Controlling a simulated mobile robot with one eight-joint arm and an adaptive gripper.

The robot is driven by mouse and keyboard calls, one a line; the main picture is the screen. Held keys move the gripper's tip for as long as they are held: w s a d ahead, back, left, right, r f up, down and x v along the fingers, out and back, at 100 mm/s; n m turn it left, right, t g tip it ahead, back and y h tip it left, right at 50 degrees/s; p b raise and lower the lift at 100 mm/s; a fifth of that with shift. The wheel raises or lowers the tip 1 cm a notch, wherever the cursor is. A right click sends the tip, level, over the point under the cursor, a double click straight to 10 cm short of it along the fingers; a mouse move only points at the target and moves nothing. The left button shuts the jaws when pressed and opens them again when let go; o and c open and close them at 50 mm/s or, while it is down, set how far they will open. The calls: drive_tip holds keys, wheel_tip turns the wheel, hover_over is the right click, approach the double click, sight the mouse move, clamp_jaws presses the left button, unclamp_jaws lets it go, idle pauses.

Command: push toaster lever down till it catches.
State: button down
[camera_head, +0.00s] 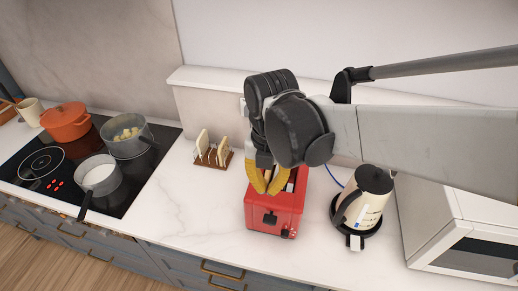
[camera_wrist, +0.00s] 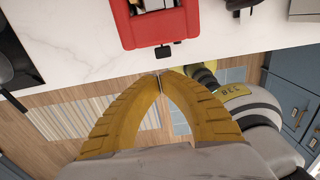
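The red toaster (camera_head: 262,210) stands on the white counter, and its edge shows at the top of the wrist view (camera_wrist: 124,22). Its black lever (camera_head: 269,219) is on the front face and shows in the wrist view (camera_wrist: 163,52) just beyond my fingertips. My gripper (camera_head: 266,190) has yellow fingers that overlap the toaster's top in the head view. In the wrist view (camera_wrist: 159,76) the tips meet with nothing between them. The tips look apart from the lever; their height against it is hard to tell. My fingers hide part of the toaster's top.
A kettle (camera_head: 368,190) stands close right of the toaster, with a white microwave (camera_head: 462,235) beyond. A toast rack (camera_head: 213,158) holding bread stands to the left. Further left is a hob (camera_head: 40,178) with pots. The counter in front of the rack is clear.

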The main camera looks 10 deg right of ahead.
sight(266, 221)
drive_tip(key=shift+f, duration=0.1)
wheel_tip(266, 221, down, 14)
drive_tip(key=b, duration=0.3)
drive_tip(key=shift+b, duration=0.3)
wheel_tip(266, 221, down, 6)
drive_tip(key=b, duration=0.5)
